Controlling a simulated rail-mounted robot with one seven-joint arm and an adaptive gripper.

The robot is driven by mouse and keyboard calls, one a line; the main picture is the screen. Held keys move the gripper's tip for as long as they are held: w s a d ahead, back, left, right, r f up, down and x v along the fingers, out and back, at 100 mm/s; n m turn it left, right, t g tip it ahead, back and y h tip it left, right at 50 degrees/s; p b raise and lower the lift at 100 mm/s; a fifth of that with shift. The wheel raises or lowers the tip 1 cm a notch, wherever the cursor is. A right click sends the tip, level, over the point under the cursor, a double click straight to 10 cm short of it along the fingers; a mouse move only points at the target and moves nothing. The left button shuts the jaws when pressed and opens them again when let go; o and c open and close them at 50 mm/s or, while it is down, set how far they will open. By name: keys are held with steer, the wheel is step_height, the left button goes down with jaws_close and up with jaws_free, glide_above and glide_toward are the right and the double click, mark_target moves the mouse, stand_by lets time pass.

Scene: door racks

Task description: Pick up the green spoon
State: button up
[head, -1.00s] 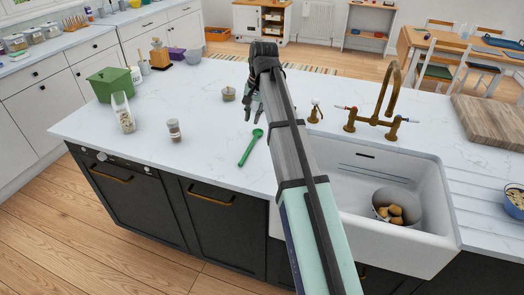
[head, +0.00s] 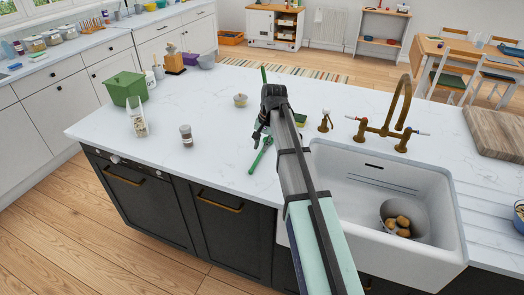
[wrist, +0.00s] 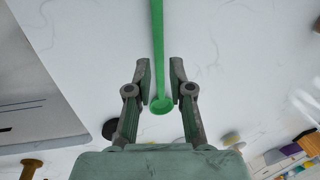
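In the wrist view the spoon's round bowl (wrist: 160,105) and lower handle show between the two fingers of my gripper (wrist: 161,75). The fingers are open, with a narrow gap on each side of the spoon. I cannot tell how high the fingertips are above the worktop.
The white sink (head: 385,190) holds a grey bowl (head: 393,214). A brass tap (head: 388,130) stands behind it. A sponge (head: 300,120) lies beside my arm.

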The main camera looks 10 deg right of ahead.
mark_target(259, 157)
steer(key=shift+w+a+f+p, duration=0.2)
steer(key=shift+f+p, duration=0.4)
steer(key=shift+f, duration=0.8)
steer(key=shift+w+a+f+p, duration=0.15)
steer(key=shift+f+p, duration=0.45)
steer(key=shift+f, duration=0.75)
steer(key=shift+s, duration=0.1)
jaws_close()
